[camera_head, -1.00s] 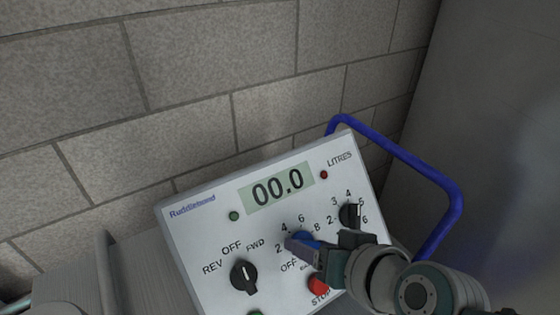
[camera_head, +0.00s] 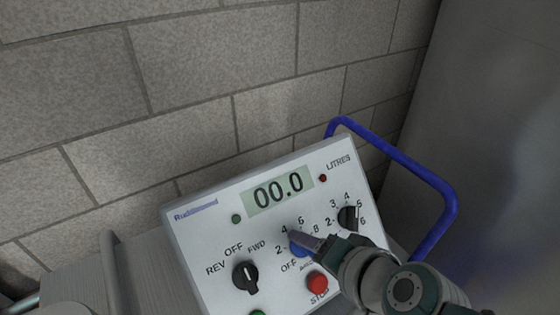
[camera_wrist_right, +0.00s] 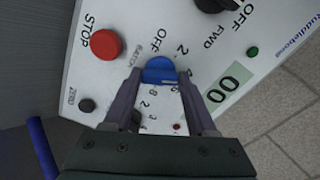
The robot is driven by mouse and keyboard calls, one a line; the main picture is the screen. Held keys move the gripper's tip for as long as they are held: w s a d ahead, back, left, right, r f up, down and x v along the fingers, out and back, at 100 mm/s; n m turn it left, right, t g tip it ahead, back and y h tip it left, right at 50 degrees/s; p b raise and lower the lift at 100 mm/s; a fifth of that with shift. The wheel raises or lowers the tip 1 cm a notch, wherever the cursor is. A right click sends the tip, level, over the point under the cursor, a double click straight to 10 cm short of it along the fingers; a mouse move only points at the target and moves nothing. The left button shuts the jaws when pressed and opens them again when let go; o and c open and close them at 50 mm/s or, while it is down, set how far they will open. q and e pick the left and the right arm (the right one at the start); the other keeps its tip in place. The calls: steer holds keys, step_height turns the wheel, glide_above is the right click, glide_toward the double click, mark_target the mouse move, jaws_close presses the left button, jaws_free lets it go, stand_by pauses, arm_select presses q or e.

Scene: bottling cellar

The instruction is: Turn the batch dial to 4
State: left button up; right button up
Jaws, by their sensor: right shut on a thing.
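The batch dial is a blue knob (camera_head: 298,251) low in the middle of a light grey control panel (camera_head: 188,232). Marks OFF, 2, 4, 6 and 8 run around it. My right gripper (camera_head: 301,243) is shut on the knob, its upper finger lying towards the 4 and 6 marks. In the right wrist view the blue knob (camera_wrist_right: 159,70) sits between the fingertips of my right gripper (camera_wrist_right: 160,78). The fingers partly hide the knob, and I cannot read its exact pointer setting.
A black REV-OFF-FWD switch (camera_head: 245,277), a red STOP button (camera_head: 317,281) and another black dial (camera_head: 347,217) are close by. The display (camera_head: 279,190) reads 00.0. A blue tube handle (camera_head: 425,175) curves on the right. A block wall (camera_head: 200,90) stands behind.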

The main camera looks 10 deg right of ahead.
stand_by(0.4)
steer(key=o, duration=1.4)
steer(key=shift+c, duration=0.2)
steer(key=p+v, duration=0.4)
steer(key=v, duration=0.6)
